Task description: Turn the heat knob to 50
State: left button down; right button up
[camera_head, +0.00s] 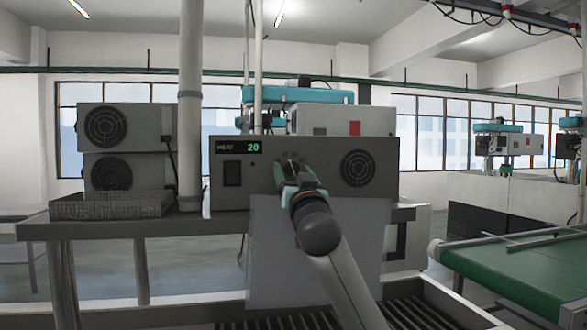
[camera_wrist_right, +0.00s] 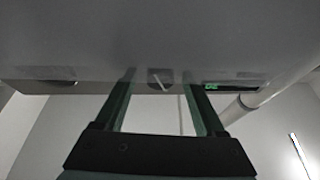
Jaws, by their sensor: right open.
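The heat control box (camera_head: 320,184) is a grey unit with a dark panel on a bench. Its green display (camera_head: 239,147) reads HEAT 20. My right gripper (camera_head: 291,166) is at the panel's front, right of the display, and hides the knob in the head view. In the right wrist view, which looks upside down, the round dark knob (camera_wrist_right: 160,79) with a pale pointer line, tilted from vertical, shows between the two open fingers. The fingers appear apart from the knob on both sides; their depth to it is unclear. My left gripper is not in view.
A black switch (camera_head: 232,173) is left of my gripper and a round fan grille (camera_head: 357,168) is right of it. Stacked grey fan units (camera_head: 108,147) stand left, past a vertical pipe (camera_head: 190,110). A green conveyor (camera_head: 520,265) is at the right.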

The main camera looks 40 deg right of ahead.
grip_shut()
dwell(0.7)
